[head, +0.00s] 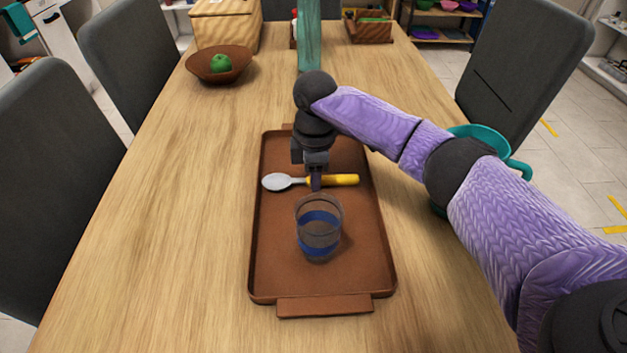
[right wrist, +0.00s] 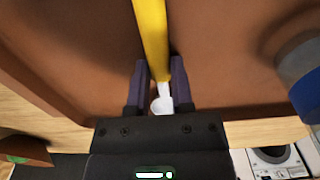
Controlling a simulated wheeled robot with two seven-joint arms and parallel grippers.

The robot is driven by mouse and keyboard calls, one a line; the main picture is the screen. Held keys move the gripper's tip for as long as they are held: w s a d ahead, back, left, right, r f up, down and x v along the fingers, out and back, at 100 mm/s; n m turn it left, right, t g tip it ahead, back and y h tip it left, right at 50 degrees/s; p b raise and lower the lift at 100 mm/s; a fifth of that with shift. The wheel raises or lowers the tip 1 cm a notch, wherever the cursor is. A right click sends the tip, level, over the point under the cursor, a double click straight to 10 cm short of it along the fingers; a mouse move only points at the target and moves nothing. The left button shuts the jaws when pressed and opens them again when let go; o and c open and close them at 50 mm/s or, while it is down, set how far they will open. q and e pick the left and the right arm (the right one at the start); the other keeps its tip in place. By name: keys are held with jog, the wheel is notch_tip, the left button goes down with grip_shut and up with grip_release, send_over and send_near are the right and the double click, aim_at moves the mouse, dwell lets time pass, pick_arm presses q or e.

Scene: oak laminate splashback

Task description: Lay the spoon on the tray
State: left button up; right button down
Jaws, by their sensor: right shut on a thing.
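The spoon (head: 345,180) has a yellow handle and a pale grey bowl. It lies crosswise over the far half of the brown tray (head: 280,275), with its bowl to the left. My right gripper (head: 316,184) comes down over the spoon's middle and is shut on it. In the right wrist view the spoon (right wrist: 151,35) passes between the two fingers of my right gripper (right wrist: 160,82). The spoon is at or just above the tray floor; I cannot tell whether it touches. My left gripper is out of view.
A clear glass with a blue band (head: 318,228) stands on the tray, just nearer than the spoon. A teal vessel (head: 517,168) is partly hidden behind my right arm. A brown bowl (head: 205,65) with a green item stands far left. The table's left side is clear.

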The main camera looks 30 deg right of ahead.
jog(key=shift+r, duration=0.15)
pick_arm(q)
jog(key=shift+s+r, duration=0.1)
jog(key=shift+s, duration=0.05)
pick_arm(e)
jog(key=c, duration=0.5)
grip_release()
pick_arm(q)
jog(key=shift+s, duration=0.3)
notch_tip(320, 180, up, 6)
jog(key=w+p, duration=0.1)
jog(key=p, duration=0.5)
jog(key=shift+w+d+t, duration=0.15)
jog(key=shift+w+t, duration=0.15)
pick_arm(e)
notch_tip(320, 180, up, 12)
